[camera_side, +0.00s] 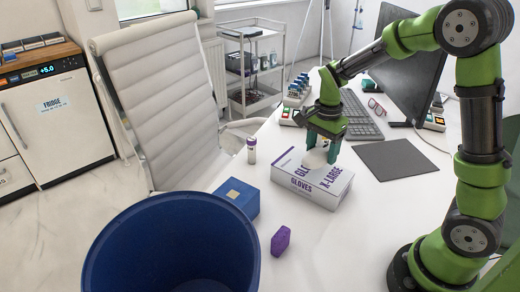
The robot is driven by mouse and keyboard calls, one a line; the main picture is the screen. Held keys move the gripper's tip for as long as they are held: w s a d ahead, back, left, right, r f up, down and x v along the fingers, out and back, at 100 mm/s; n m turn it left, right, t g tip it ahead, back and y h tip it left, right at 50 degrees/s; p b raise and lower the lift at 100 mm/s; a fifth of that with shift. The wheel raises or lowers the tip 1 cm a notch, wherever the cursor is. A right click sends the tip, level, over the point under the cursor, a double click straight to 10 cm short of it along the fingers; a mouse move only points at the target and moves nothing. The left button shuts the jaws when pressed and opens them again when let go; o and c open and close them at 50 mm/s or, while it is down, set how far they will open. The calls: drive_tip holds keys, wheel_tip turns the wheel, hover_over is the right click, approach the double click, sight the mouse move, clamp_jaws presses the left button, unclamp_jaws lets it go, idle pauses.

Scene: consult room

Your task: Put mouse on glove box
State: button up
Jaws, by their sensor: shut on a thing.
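My gripper (324,143) points down over the glove box and is shut on the pale mouse (315,159). The fingers partly cover the mouse. The white and purple glove box (310,190) lies flat on the white desk, with "GLOVES" and "X-LARGE" on its sides. The mouse is at the box's top face; I cannot tell whether it touches the top or hangs just above it.
A large blue bin (172,245) stands in front at left. A blue box (237,198), a small purple-capped bottle (251,151) and a purple object (281,240) are left of the glove box. A dark mouse pad (396,160), keyboard (361,116) and monitor (408,68) are behind, to the right.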

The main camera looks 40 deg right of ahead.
sight(318, 149)
drive_tip(key=shift+w, duration=0.35)
drive_tip(key=shift+w+d+f, duration=0.1)
drive_tip(key=shift+w+f, duration=0.1)
drive_tip(key=shift+f, duration=0.75)
drive_tip(key=shift+w+d+f, duration=0.1)
drive_tip(key=shift+w+f, duration=0.05)
drive_tip(key=shift+f, duration=0.75)
drive_tip(key=o, duration=1.4)
drive_tip(key=shift+f, duration=0.15)
